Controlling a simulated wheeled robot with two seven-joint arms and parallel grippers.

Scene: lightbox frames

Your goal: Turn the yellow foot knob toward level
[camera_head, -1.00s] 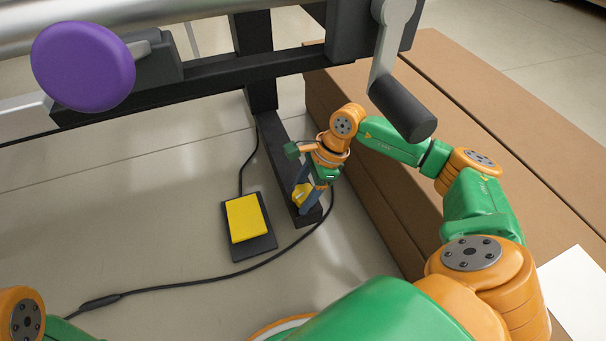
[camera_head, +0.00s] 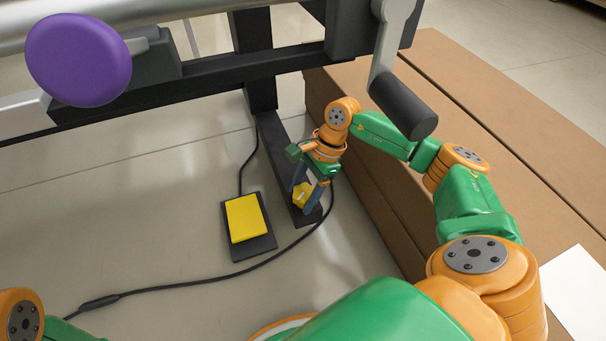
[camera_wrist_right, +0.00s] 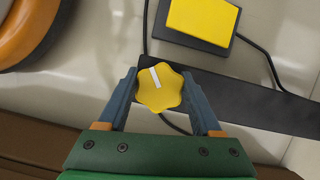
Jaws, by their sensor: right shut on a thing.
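The yellow foot knob (camera_head: 301,195) sits on the end of the black foot bar (camera_head: 277,160) of the frame. In the right wrist view the knob (camera_wrist_right: 159,89) is lobed, with a white mark (camera_wrist_right: 155,77) pointing up and slightly left. My right gripper (camera_head: 308,197) reaches down over the knob. In the right wrist view its two blue-grey fingers (camera_wrist_right: 160,92) stand on either side of the knob, shut on it. In the head view the fingers partly cover the knob. My left arm shows only at the lower left corner; its gripper is out of view.
A yellow pedal (camera_head: 246,219) on a black base lies left of the foot bar. A black cable (camera_head: 200,283) runs across the floor. Brown cartons (camera_head: 480,130) stand to the right. A black crank handle (camera_head: 403,106) and a purple disc (camera_head: 78,59) hang above.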

